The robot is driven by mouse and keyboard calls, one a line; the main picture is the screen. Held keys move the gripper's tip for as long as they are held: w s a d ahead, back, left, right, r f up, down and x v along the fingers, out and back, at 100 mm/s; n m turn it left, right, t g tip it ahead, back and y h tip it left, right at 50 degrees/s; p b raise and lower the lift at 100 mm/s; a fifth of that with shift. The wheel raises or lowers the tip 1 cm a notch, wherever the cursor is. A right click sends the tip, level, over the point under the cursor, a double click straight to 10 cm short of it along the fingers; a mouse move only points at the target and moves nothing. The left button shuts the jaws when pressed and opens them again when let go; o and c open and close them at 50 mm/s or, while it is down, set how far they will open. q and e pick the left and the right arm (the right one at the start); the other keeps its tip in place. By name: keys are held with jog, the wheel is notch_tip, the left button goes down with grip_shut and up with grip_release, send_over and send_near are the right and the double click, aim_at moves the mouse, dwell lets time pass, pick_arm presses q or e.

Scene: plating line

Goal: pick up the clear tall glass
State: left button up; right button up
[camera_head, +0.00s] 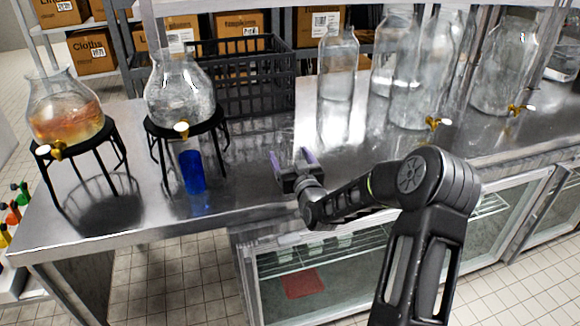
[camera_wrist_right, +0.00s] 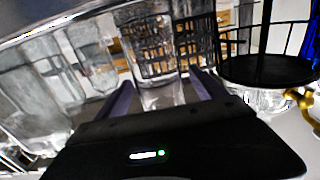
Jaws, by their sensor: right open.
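A clear tall glass (camera_wrist_right: 160,92) stands upright in the right wrist view, between the two purple fingers of my right gripper (camera_wrist_right: 163,84). The fingers are open, one on each side of it; I cannot tell whether either touches the glass. In the head view, my right gripper (camera_head: 291,155) is low over the steel counter, its fingers pointing away from me, and the clear glass is too faint there to make out surely. My left gripper is not in view.
A blue glass (camera_head: 192,172) stands left of the gripper, under a clear dispenser (camera_head: 180,95) on a black stand. Another dispenser (camera_head: 65,118) holds amber drink. A black crate (camera_head: 240,85) stands behind. Tall clear jars (camera_head: 338,75) stand at the back right.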

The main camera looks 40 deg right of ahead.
jog(key=shift+c, duration=0.2)
jog(key=c, duration=1.6)
jog(key=shift+r, duration=0.1)
jog(key=shift+c, duration=0.2)
notch_tip(320, 180, up, 10)
jog(key=b, duration=0.1)
jog(key=shift+b, duration=0.3)
